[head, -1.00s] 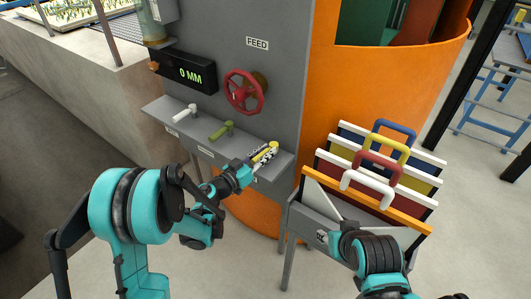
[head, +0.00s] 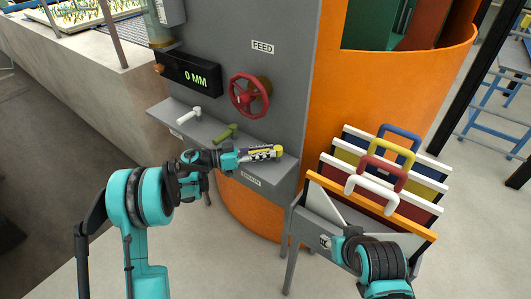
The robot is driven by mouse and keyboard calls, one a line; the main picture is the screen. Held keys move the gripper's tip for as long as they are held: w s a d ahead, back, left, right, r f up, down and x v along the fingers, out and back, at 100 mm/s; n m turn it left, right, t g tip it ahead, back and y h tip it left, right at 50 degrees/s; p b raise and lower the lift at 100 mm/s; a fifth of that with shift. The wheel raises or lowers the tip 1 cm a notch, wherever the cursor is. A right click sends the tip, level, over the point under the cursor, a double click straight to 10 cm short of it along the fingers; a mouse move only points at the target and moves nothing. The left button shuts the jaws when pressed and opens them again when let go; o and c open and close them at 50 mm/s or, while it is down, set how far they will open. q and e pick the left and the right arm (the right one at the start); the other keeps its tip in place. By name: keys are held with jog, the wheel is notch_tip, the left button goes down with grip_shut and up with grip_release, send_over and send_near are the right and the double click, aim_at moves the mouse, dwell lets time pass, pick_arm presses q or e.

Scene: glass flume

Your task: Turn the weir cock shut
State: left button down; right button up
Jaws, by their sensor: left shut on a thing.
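A grey shelf (head: 235,140) on the panel carries a row of lever cocks. The white cock (head: 190,118) is at the left and the green cock (head: 226,133) is in the middle. The yellow cock (head: 277,150) is at the right end, above a label too small to read surely. My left gripper (head: 263,152) is shut on the yellow cock's lever, reaching in from the left and hiding most of it. My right gripper (head: 327,241) is low at the right, by the front of the rack; its fingers are too small and dark to read.
A red handwheel (head: 249,96) under a FEED sign and a black display (head: 188,75) reading 0 MM are above the shelf. At the right, a rack (head: 330,220) holds several coloured boards with handles. A large orange cylinder (head: 340,105) stands behind.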

pick_arm(q)
jog(key=shift+w+d+g, duration=0.1)
jog(key=shift+d+g, duration=0.15)
jog(key=shift+g, duration=0.05)
jog(key=c, duration=1.3)
grip_release()
jog(key=shift+d, duration=0.1)
jog(key=shift+c, duration=0.2)
jog(key=shift+w+d+f, duration=0.1)
jog(key=shift+d, duration=0.05)
jog(key=shift+a, duration=0.35)
jog(key=s+a, duration=0.2)
jog(key=a, duration=0.9)
jog(key=shift+a, duration=0.15)
pick_arm(e)
jog(key=shift+d, duration=0.2)
